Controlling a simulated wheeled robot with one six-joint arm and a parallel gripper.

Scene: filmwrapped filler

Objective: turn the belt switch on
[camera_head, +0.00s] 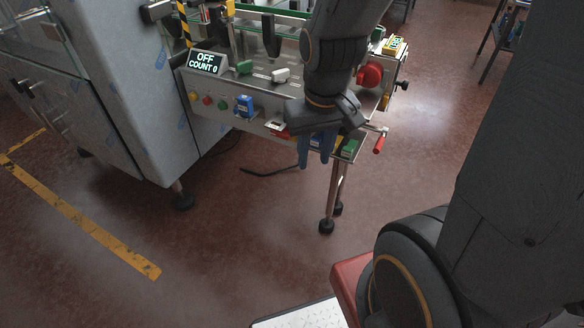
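The machine's front panel (262,113) carries a display (206,62) reading "OFF COUNT 0". Small yellow, red and green round buttons (208,101) sit at its left, beside a blue block-like part (244,106). A small pale plate with a red part (277,127) lies farther right, partly covered by my gripper. I cannot tell for sure which of these is the belt switch. My gripper (317,158) points down in front of the panel's right part. Its two dark blue fingers are apart with nothing seen between them. Whether they touch the panel is unclear.
A large red knob (369,75) and a red-handled crank (379,144) stick out at the machine's right end. Green and white pieces (281,75) sit on top. A grey cabinet (120,90) stands left.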

